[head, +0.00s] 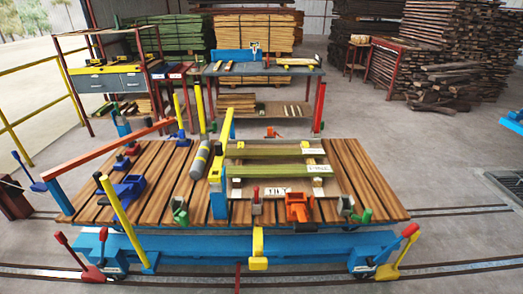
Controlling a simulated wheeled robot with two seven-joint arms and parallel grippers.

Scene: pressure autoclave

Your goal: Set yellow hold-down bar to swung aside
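The yellow hold-down bar (225,138) is most likely the one on a short blue post (218,204) near the middle of the slatted table (375,190). It runs from the post top toward the back, along the left end of two green-tinted boards (275,153). I cannot tell whether it touches the boards or is raised above them. Neither of my grippers shows in the head view.
A grey cylinder (200,160) lies just left of the bar. A long orange bar (108,147) spans the table's left side. Yellow posts (122,220) stand upright nearby. Small clamps, one orange (298,208), line the front edge. Levers flank the blue base.

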